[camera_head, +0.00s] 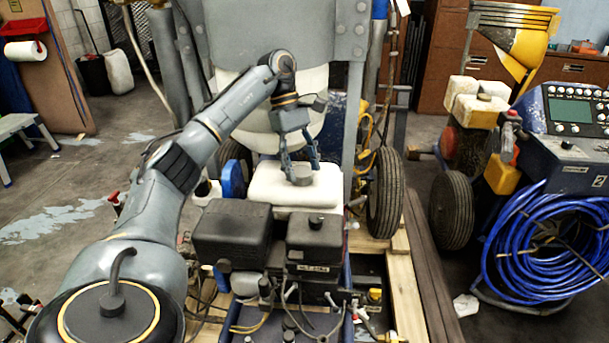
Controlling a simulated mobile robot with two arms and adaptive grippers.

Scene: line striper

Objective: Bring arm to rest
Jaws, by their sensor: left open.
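My left arm comes in from the lower left and reaches to the middle of the camera_head view. My left gripper (301,173) points down over the white tank (268,184) of the line striper. Its two fingers are spread apart. The grey round cap (300,175) on the tank lies between or just behind the fingertips. I cannot tell whether the fingers touch it. My right gripper is not in view.
The black engine covers (232,232) stand in front of the tank. A black wheel (386,194) is to the right. Farther right are another machine with a control panel (575,108) and a coiled blue hose (548,250). Open floor (60,200) lies at the left.

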